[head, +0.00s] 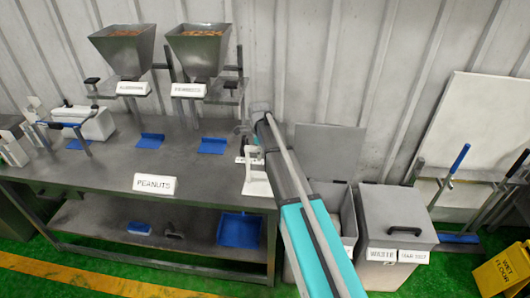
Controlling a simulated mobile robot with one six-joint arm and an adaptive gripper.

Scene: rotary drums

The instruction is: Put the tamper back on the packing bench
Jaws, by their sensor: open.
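The packing bench (105,165) is a long grey metal table with a lower shelf, in the left half of the head view. My arm reaches from the bottom edge up to the bench's right end. My gripper (243,131) shows only in small part there, left of my wrist, and it is open. A white device (256,182) stands on the bench just below it, partly covered by my arm. I cannot make out a tamper; anything at my fingertips is too small or hidden to tell.
Two metal hoppers (125,50) (200,52) with contents stand over the bench, with blue scoops (211,146) below. A PEANUTS sign (154,184) sits on the front edge. A lidded waste bin (396,222) stands right of my arm. A yellow wet-floor sign (503,272) is at lower right.

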